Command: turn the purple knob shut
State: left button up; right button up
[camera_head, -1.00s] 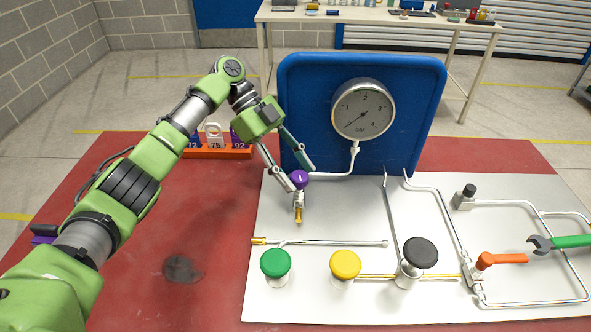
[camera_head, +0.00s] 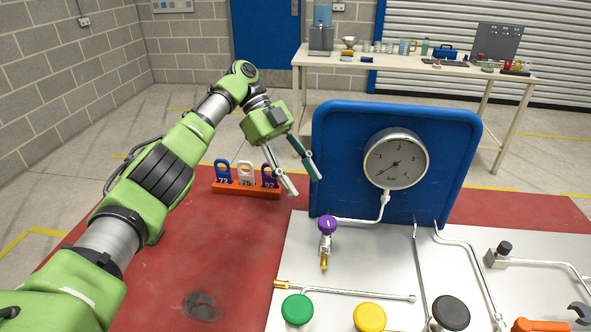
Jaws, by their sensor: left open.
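The purple knob (camera_head: 327,224) sits on a small valve with a brass outlet (camera_head: 324,262) at the upper left of the white panel, below the blue board (camera_head: 335,160). My left gripper (camera_head: 306,186) is open and empty, its two fingers apart, above and slightly left of the purple knob, not touching it. The round gauge (camera_head: 396,158) on the blue board has a dark needle pointing to the lower left, toward the low end of its scale. My right gripper is out of view.
Green (camera_head: 297,309), yellow (camera_head: 369,317) and black (camera_head: 451,312) knobs stand along the panel's front. An orange lever (camera_head: 540,325) and a wrench's end (camera_head: 579,312) are at the lower right. An orange rack (camera_head: 246,189) with numbered tags stands left of the board.

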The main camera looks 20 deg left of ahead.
pick_arm(q)
jog(key=shift+v, duration=1)
